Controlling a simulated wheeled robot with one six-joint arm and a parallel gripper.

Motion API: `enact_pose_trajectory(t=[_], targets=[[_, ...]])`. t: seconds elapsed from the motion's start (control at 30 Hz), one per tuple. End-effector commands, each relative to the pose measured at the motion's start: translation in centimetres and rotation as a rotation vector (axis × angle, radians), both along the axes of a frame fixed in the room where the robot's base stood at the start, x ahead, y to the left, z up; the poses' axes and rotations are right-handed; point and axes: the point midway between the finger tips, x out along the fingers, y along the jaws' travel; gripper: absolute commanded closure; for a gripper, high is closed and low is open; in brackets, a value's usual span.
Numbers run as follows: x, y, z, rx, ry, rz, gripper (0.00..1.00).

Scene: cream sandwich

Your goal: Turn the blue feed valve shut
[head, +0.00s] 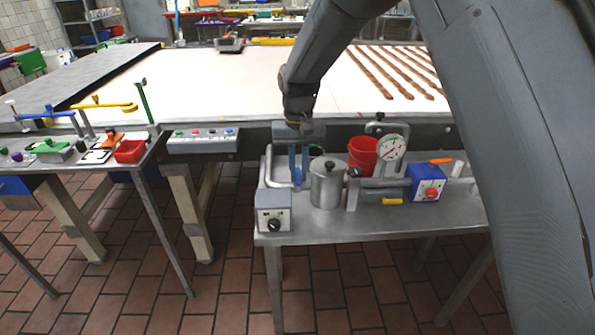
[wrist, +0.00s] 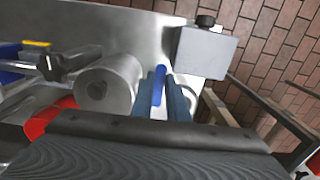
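The bright blue handle of the blue feed valve (wrist: 158,86) shows in the wrist view between my two grey-blue fingers, beside a steel pot. My gripper (head: 298,183) points down over the left part of the small steel table in the head view. Its fingers are close together, one on each side of the handle, and look shut on it. In the head view the fingers hide most of the handle. The valve's base and how far the handle is turned cannot be made out.
The lidded steel pot (head: 327,184) stands close right of my gripper. A grey box with a black knob (head: 273,211) is in front. A red bucket (head: 362,153), a dial gauge (head: 391,148) and a blue box (head: 425,183) stand further right. A conveyor (head: 240,85) lies behind.

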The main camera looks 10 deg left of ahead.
Motion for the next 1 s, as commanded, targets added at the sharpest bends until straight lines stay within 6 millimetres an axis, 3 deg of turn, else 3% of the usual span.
enact_pose_trajectory(t=[0.03, 0.1, 0.47, 1.0], targets=[[0.1, 0.0, 0.1, 0.0, -0.002, 0.001, 0.79], [0.1, 0.0, 0.1, 0.0, -0.002, 0.001, 0.67], [0.1, 0.0, 0.4, 0.0, -0.002, 0.0, 0.67], [0.1, 0.1, 7.5, 0.001, -0.003, 0.001, 0.67]])
